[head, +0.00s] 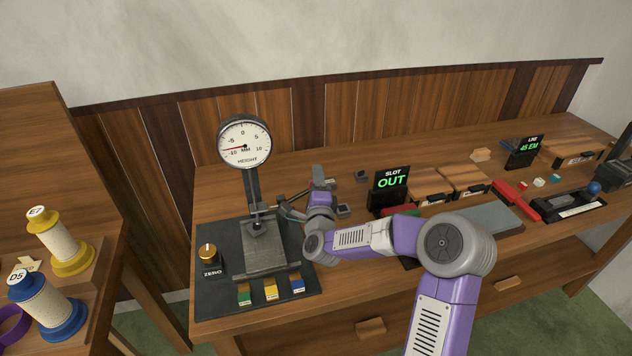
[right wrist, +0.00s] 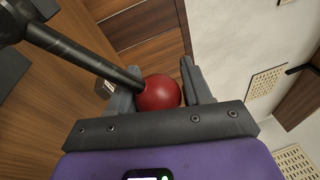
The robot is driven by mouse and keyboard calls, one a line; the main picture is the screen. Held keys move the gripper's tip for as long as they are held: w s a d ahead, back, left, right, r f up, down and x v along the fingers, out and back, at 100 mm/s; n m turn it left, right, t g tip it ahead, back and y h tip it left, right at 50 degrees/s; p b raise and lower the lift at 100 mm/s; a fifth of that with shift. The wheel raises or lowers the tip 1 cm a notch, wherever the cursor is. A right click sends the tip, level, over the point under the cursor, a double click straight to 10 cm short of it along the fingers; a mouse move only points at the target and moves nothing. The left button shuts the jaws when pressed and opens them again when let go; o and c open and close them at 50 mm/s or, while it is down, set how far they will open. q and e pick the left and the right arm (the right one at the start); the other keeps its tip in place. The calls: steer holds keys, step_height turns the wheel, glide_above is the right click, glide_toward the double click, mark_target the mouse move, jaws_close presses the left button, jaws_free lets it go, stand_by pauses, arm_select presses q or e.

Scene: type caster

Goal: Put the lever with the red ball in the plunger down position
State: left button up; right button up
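The matrix-height gauge stands at the left of the bench, with a round dial (head: 244,141) on a post and a dark base plate (head: 215,290). A dark lever rod (head: 296,195) runs right from the gauge to my right gripper (head: 318,176). In the right wrist view, the lever rod (right wrist: 80,55) comes from the upper left and ends in a red ball (right wrist: 160,93). The ball sits between the fingers of my right gripper (right wrist: 160,85), which appear closed on both its sides. In the head view the ball is hidden. My left gripper is not in view.
A ZERO knob (head: 208,251) and small coloured blocks (head: 270,290) are at the gauge's base. A SLOT OUT display (head: 391,180) stands right of my gripper. Wooden boxes (head: 465,181) and a red-handled tool (head: 517,200) lie farther right. Spools (head: 65,250) stand far left.

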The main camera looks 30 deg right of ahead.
steer(key=o, duration=0.3)
steer(key=shift+a, duration=0.1)
steer(key=v, duration=0.7)
steer(key=shift+s+a, duration=0.1)
steer(key=shift+s, duration=0.15)
stand_by(0.3)
